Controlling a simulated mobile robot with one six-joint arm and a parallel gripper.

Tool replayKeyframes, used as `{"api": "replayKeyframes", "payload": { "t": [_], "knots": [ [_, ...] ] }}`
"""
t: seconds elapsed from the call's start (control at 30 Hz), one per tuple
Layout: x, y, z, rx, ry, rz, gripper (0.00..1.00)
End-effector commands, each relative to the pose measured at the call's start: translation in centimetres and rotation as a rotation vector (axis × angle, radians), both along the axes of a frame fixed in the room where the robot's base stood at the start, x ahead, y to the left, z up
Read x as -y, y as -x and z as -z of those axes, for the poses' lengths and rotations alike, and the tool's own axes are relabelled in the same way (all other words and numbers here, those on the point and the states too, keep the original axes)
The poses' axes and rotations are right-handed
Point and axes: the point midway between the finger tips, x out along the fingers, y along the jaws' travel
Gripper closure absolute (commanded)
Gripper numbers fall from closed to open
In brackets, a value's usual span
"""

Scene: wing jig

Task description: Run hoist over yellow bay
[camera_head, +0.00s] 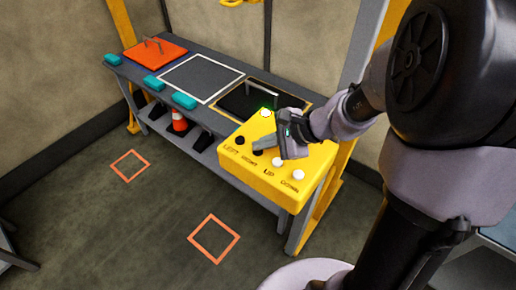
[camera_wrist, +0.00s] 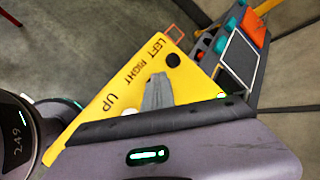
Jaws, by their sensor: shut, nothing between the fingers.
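The yellow control box (camera_head: 240,172) sits at the right end of the bench, lettered LEFT, RIGHT, UP and DOWN. The LEFT button (camera_head: 240,140) and RIGHT button (camera_head: 257,152) are black; the UP button (camera_head: 278,161) and DOWN button (camera_head: 298,174) are white. A lamp (camera_head: 265,113) glows green-white. My gripper (camera_head: 262,144) is shut and empty, its tips at the RIGHT button; contact is unclear. In the wrist view the closed fingers (camera_wrist: 158,80) hide that button. The yellow-outlined bay (camera_head: 234,104) lies behind the box. The yellow hoist part (camera_head: 232,3) shows at the top edge.
An orange plate with a handle (camera_head: 150,58) lies at the bench's left end. A white-outlined bay (camera_head: 200,78) is in the middle. Teal blocks (camera_head: 183,101) line the front edge. Floor in front is clear.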

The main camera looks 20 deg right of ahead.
Motion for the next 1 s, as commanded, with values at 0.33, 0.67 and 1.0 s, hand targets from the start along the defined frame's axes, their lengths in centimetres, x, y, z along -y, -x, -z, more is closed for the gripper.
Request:
{"api": "replayKeyframes", "payload": {
  "t": [0.33, 0.67, 1.0],
  "knots": [
    [0.0, 0.0, -0.9, 0.001, 0.0, -0.001, 1.0],
    [0.0, 0.0, -1.7, 0.0, 0.0, 0.0, 1.0],
    [0.0, 0.0, -3.4, 0.001, 0.0, 0.001, 1.0]
  ]
}}
